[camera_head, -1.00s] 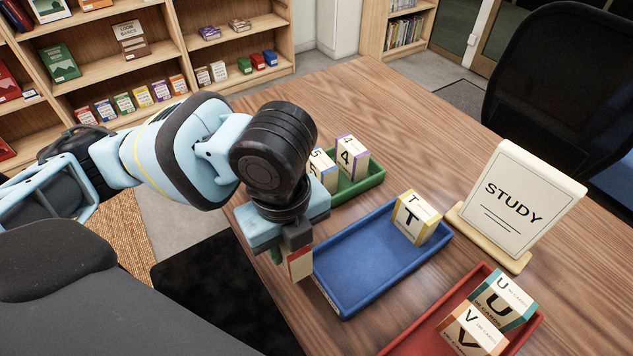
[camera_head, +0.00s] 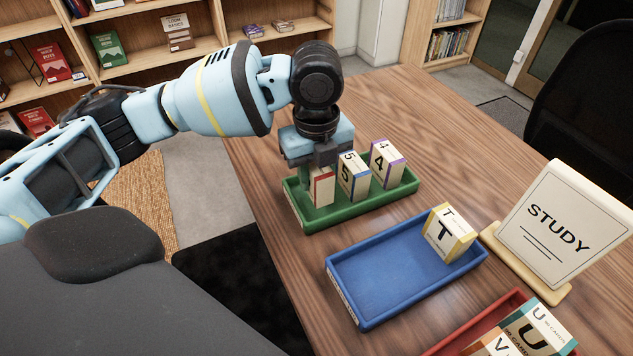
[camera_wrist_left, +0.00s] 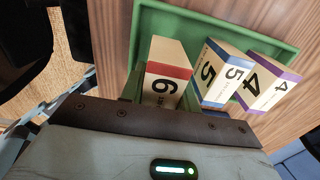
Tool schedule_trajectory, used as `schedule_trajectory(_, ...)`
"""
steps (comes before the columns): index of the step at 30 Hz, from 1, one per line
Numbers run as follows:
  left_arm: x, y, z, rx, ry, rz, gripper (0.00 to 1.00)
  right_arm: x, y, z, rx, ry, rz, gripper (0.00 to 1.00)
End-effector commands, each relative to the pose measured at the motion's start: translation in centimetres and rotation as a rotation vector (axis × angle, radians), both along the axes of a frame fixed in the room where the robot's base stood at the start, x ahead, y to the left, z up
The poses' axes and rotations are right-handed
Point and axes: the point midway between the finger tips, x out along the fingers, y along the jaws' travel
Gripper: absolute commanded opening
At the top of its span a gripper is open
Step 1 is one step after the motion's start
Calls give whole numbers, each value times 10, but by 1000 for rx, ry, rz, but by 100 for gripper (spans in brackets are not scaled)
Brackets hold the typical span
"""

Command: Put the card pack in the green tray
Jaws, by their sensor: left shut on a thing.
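The card pack (camera_head: 322,188) is cream with a red band; a 6 shows on it in the left wrist view (camera_wrist_left: 163,88). My left gripper (camera_head: 308,180) is shut on it and holds it upright at the left end of the green tray (camera_head: 345,214). In the left wrist view the green tray (camera_wrist_left: 225,25) lies around and under the pack. Whether the pack touches the tray floor is hard to tell. Two other packs, a blue-banded 5 (camera_head: 353,178) and a purple-banded 4 (camera_head: 386,166), stand in the tray to its right. My right gripper is not in view.
A blue tray (camera_head: 365,315) with a yellow-banded T pack (camera_head: 449,233) lies nearer. A red tray (camera_head: 470,335) with U and V packs is at the front right. A STUDY sign (camera_head: 555,222) stands at the right. Bare table lies behind the green tray.

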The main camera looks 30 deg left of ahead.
Motion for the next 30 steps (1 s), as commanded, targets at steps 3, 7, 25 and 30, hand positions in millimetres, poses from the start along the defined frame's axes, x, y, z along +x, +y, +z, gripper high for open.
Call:
schedule_trajectory(3, 4, 3, 0, -1, -1, 2, 8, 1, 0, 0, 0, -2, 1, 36)
schedule_trajectory(7, 7, 5, -15, 2, 3, 1, 8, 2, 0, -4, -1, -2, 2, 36)
schedule_trajectory(25, 7, 5, -38, 1, -2, 0, 37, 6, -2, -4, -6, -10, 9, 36)
schedule_trajectory(30, 7, 5, -38, 0, -1, 0, 53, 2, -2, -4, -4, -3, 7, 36)
